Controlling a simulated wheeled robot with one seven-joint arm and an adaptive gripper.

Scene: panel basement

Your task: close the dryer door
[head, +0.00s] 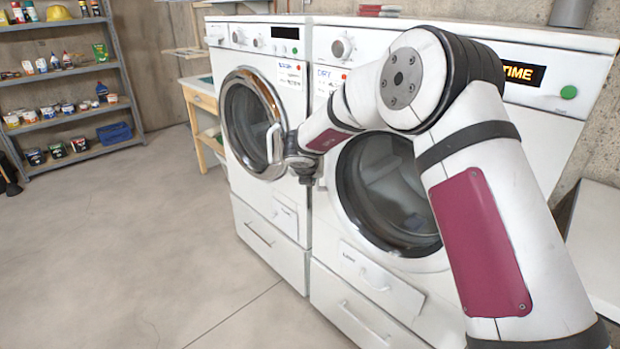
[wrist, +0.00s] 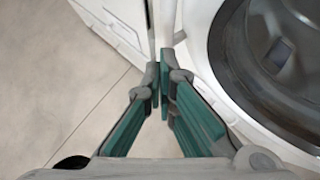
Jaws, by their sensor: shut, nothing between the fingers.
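The dryer (head: 325,215) is the white machine on the right, with a "DRY" label and a lit "TIME" display. Its round door area (head: 385,195) shows a white surround, a dark ring and grey glass or drum inside. My arm covers its upper and right part, so I cannot tell whether the door is fully shut. It also shows at the right of the wrist view (wrist: 265,60). My gripper (head: 300,165) is shut and empty, in front of the seam between the two machines, left of the dryer's round opening. Its fingertips (wrist: 160,75) meet in the wrist view.
A second white machine (head: 270,205) with a chrome-rimmed round door (head: 252,123) and white handle stands directly left of the dryer. A wooden table (head: 200,100) and a loaded metal shelf (head: 75,130) stand farther left. The concrete floor (head: 130,240) in front is clear.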

